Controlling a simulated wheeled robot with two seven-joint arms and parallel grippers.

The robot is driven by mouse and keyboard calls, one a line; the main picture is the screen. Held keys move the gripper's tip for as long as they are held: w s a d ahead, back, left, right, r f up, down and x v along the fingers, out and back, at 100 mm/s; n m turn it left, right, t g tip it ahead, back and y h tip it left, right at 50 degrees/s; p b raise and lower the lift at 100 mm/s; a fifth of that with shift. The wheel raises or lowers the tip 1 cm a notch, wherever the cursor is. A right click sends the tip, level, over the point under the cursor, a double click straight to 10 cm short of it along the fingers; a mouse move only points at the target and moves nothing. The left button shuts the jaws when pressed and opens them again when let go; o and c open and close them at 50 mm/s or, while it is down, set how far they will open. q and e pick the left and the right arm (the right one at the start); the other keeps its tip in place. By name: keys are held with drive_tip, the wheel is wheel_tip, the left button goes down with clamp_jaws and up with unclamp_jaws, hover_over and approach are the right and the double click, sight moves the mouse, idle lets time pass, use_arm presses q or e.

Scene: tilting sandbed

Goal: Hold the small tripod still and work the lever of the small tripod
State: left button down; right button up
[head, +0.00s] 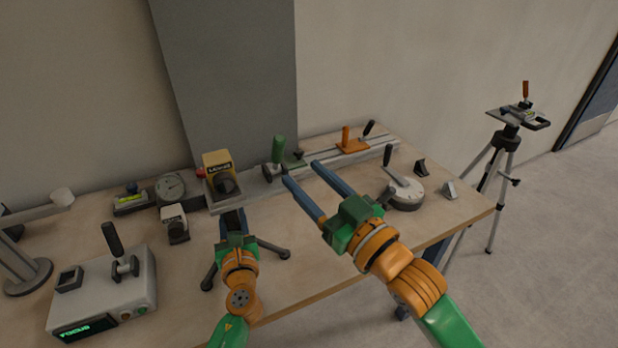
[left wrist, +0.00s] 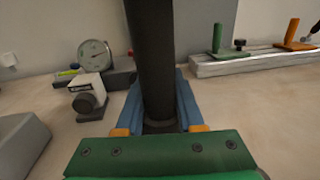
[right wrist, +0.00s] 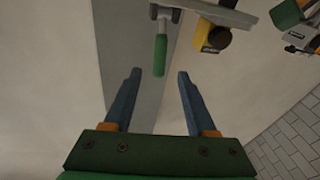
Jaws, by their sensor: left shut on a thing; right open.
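The small tripod stands on the table, its dark legs (head: 272,248) spread around my left gripper. A yellow box-shaped head (head: 218,162) with a dark round part on its front shows above; the yellow head (right wrist: 212,36) also shows in the right wrist view. My left gripper (head: 232,214) is shut on the tripod's dark column, which stands upright between the fingers in the left wrist view (left wrist: 152,55). I cannot clearly make out the tripod's lever. My right gripper (head: 300,172) is open and empty, above the table to the right of the tripod.
A rail with a green handle (head: 278,149) and an orange clamp (head: 352,146) lies behind. A round base with a lever (head: 405,190) is at right. A grey box (head: 105,290) and a dial gauge (head: 171,187) are at left. A tall tripod (head: 506,142) stands beyond the table.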

use_arm(q)
drive_tip(key=shift+c, duration=2.2)
unclamp_jaws()
drive_tip(key=shift+f, duration=0.1)
drive_tip(key=shift+w, duration=0.1)
